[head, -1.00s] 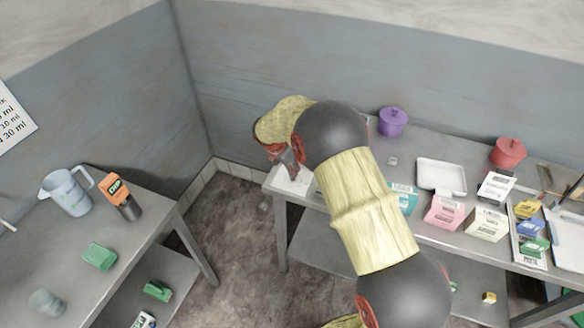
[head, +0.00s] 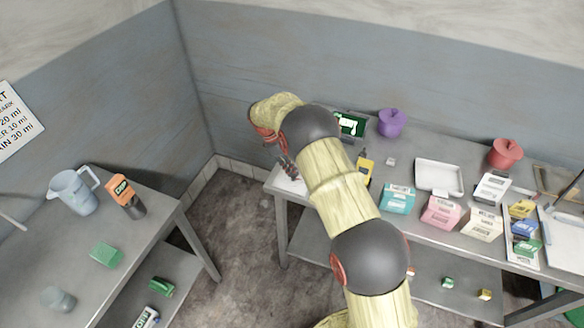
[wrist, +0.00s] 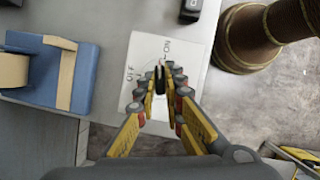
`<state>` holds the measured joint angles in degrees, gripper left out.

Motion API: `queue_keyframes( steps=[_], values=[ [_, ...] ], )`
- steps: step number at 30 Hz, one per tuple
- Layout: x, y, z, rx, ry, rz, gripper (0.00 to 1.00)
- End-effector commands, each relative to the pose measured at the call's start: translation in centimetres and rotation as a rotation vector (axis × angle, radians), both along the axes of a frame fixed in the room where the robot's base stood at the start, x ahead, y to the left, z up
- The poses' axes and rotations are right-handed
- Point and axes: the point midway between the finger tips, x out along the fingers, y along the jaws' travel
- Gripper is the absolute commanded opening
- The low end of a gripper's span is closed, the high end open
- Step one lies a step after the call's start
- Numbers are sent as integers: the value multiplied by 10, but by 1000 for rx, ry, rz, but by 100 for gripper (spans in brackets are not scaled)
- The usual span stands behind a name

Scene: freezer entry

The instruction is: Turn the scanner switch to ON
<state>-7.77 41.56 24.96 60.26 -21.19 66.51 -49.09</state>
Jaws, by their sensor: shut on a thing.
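The scanner switch is a small dark knob (wrist: 159,76) on a white plate (wrist: 143,52) marked OFF on the left and ON at the upper right in the wrist view. My gripper (wrist: 164,80) is over the plate with its fingers closed on the knob. The fingertips hide part of the knob. Its visible dark edge runs nearly up and down the picture, but I cannot tell its exact setting. In the head view my gripper (head: 289,172) is at the left end of the back table, over the white plate (head: 291,186).
A blue object with a tan part (wrist: 50,75) lies left of the plate. A brown round-based object (wrist: 250,40) is close on the right. A yellow-and-black device (head: 364,167), cartons and a white tray (head: 440,177) stand further right on the table.

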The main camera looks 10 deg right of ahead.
Motion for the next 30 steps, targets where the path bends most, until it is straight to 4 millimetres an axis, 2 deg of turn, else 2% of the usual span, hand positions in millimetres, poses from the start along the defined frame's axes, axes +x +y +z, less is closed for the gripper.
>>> queue_keyframes(
  steps=[12, 30],
  values=[
    [2, -1, 1, 1, -3, -215, 0],
    [3, -1, 1, 1, -4, -254, 0]
  ],
)
